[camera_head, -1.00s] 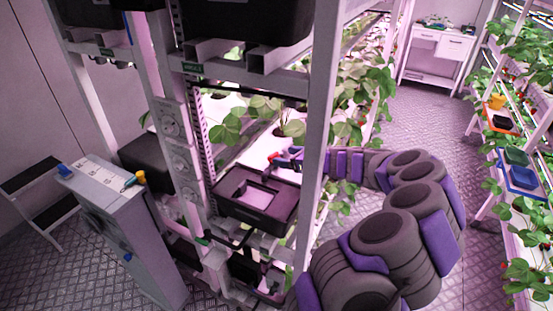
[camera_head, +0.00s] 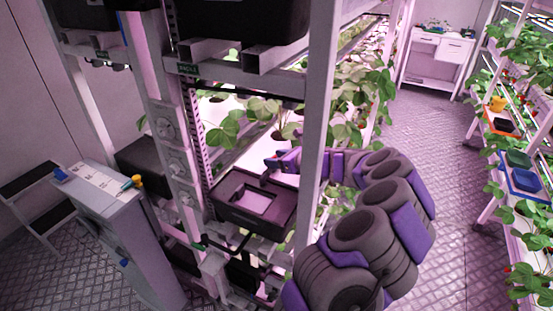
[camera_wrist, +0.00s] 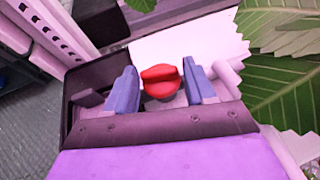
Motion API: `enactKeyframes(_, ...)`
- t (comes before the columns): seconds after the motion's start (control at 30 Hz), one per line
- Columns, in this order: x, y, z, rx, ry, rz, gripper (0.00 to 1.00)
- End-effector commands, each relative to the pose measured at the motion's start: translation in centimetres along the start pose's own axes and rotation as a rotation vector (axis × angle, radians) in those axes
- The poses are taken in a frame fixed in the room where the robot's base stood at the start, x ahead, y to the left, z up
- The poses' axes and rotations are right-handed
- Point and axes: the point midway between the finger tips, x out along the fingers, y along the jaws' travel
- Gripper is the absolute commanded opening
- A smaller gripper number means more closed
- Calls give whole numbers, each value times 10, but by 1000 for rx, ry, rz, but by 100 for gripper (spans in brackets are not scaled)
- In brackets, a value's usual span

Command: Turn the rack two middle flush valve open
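A red valve handle (camera_wrist: 160,80) shows in the wrist view, in front of a white surface beside a dark box. My gripper (camera_wrist: 161,88) is open, with one blue-purple finger on each side of the handle and narrow gaps to it. In the head view my gripper (camera_head: 273,166) is behind the front rack post, just above and behind the black box (camera_head: 226,209). Whether the fingertips reach past the handle is hard to tell.
The rack post (camera_head: 315,130) stands close to my forearm. Strawberry leaves (camera_wrist: 285,70) crowd the right of the wrist view. A grey cabinet (camera_head: 125,230) stands left of the rack. The aisle floor (camera_head: 450,180) to the right is clear.

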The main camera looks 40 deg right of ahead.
Motion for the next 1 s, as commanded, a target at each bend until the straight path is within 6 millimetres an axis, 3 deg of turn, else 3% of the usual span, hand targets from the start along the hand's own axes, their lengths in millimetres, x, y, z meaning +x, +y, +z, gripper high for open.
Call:
enactKeyframes(0.33, 0, -1, 0, -1, 0, -3, 21)
enactKeyframes(1.0, -1, -8, 1, -79, 3, 187, 20)
